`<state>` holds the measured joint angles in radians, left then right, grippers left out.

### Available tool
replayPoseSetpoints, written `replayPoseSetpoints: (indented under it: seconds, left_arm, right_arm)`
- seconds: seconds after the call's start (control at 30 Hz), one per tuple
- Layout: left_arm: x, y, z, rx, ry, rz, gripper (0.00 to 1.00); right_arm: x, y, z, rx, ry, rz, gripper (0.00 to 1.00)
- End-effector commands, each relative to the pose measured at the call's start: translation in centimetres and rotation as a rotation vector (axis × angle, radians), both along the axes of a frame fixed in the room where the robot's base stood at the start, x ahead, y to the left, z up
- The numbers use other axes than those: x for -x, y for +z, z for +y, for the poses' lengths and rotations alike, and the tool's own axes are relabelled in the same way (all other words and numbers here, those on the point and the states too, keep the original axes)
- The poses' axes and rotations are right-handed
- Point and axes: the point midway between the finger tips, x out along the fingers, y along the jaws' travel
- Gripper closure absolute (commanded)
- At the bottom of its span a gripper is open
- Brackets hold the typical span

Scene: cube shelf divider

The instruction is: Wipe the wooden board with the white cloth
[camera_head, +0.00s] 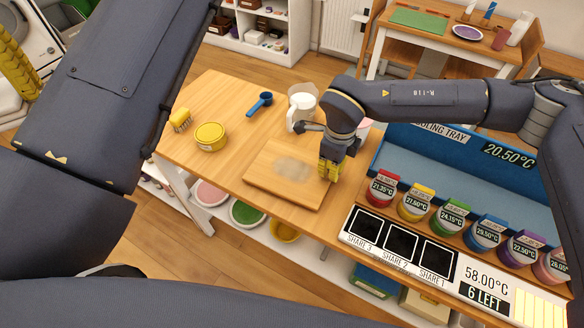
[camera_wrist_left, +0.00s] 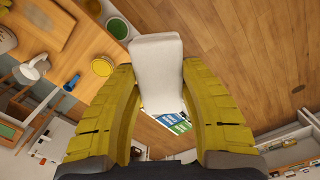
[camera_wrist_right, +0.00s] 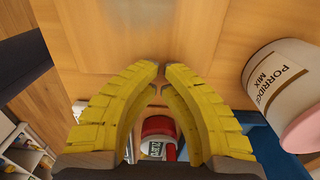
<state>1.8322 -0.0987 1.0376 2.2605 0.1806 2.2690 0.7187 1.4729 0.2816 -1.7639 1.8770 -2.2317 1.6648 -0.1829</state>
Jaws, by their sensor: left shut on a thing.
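The wooden board (camera_head: 262,179) lies on the wooden table, with a pale greyish smear (camera_head: 293,168) near its middle. The smear also shows at the top of the right wrist view (camera_wrist_right: 185,25). My left gripper (camera_wrist_left: 156,80) is shut on the white cloth (camera_wrist_left: 157,55), a folded pale block between its fingers, held out over the floor. In the head view only its yellow fingers (camera_head: 18,65) show at the far left; the cloth is not visible there. My right gripper (camera_head: 328,172) is low over the board's right edge, its fingertips (camera_wrist_right: 161,68) nearly together and empty.
A porridge mix container (camera_wrist_right: 275,80) is close to my right gripper. Coloured jars (camera_head: 417,203) and a blue cooling tray (camera_head: 420,160) are at right.

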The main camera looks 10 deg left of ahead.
Motion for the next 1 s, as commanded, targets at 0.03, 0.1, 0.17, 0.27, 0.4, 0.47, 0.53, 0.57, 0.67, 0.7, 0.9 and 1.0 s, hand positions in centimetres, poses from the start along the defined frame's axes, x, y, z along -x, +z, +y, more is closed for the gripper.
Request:
replayPoseSetpoints:
  seconds: [0.03, 0.1, 0.17, 0.27, 0.4, 0.47, 0.53, 0.57, 0.67, 0.7, 0.9, 1.0]
  left_arm:
    - [0.0, 0.0, 0.0, 0.000, 0.000, 0.000, 1.00]
    - [0.0, 0.0, 0.0, 0.000, 0.000, 0.000, 1.00]
    - [0.0, 0.0, 0.0, 0.000, 0.000, 0.000, 1.00]
    - [0.0, 0.0, 0.0, 0.000, 0.000, 0.000, 1.00]
    - [0.0, 0.0, 0.0, 0.000, 0.000, 0.000, 1.00]
    - [0.0, 0.0, 0.0, 0.000, 0.000, 0.000, 1.00]
    - [0.0, 0.0, 0.0, 0.000, 0.000, 0.000, 1.00]
    - [0.0, 0.0, 0.0, 0.000, 0.000, 0.000, 1.00]
    - [0.0, 0.0, 0.0, 0.000, 0.000, 0.000, 1.00]
    - [0.0, 0.0, 0.0, 0.000, 0.000, 0.000, 1.00]
    - [0.0, 0.0, 0.0, 0.000, 0.000, 0.000, 1.00]
    - [0.0, 0.0, 0.0, 0.000, 0.000, 0.000, 1.00]
  right_arm:
    - [0.0, -0.1, 0.0, 0.000, 0.000, 0.000, 1.00]
    - [0.0, -0.2, 0.0, 0.000, 0.000, 0.000, 1.00]
    - [0.0, -0.3, 0.0, 0.000, 0.000, 0.000, 1.00]
    - [0.0, -0.5, 0.0, 0.001, 0.000, 0.001, 1.00]
    - [0.0, -0.7, 0.0, 0.001, 0.000, 0.001, 1.00]
    - [0.0, -0.8, 0.0, 0.001, 0.000, 0.001, 1.00]
    - [0.0, -1.0, 0.0, 0.001, 0.000, 0.001, 1.00]
    - [0.0, -1.0, 0.0, 0.001, 0.000, 0.001, 1.00]
    - [0.0, -1.2, 0.0, 0.001, 0.000, 0.001, 1.00]
    - [0.0, -1.2, 0.0, 0.001, -0.001, 0.000, 1.00]
    - [0.0, -1.2, 0.0, 0.001, 0.000, 0.000, 1.00]
    - [0.0, -0.7, 0.0, 0.000, 0.000, -0.001, 1.00]
